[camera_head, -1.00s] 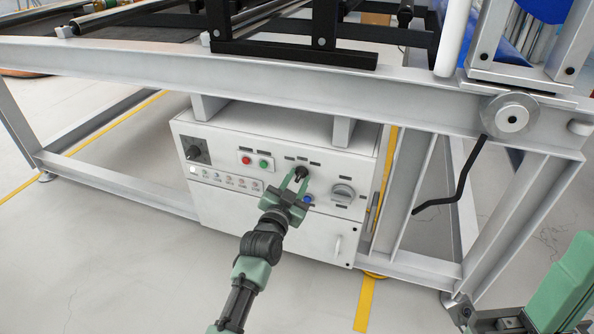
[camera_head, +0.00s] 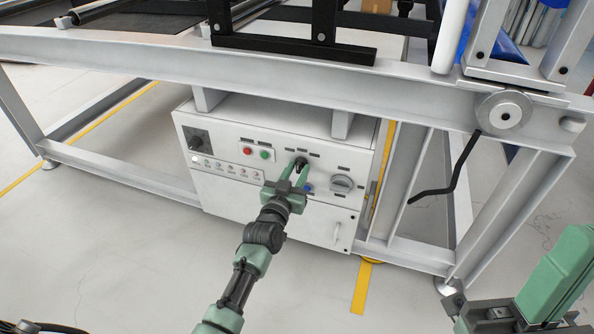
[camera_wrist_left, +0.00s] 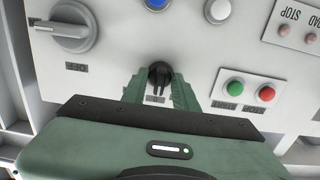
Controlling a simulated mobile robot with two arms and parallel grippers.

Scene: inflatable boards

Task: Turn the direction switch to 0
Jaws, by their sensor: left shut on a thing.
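The direction switch is a small black knob (camera_head: 301,162) on the front of the white control box, under a row of dark labels. It also shows in the left wrist view (camera_wrist_left: 159,74), upside down, with a small label beside it. My left gripper (camera_head: 296,171) reaches it from below, with green fingers on both sides of the knob, shut on it. The fingers partly hide the knob, and I cannot tell its exact setting. My right gripper (camera_head: 468,312) is at the bottom right, away from the box; its jaws are unclear.
A black crank handle (camera_head: 440,192) hangs to the right.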

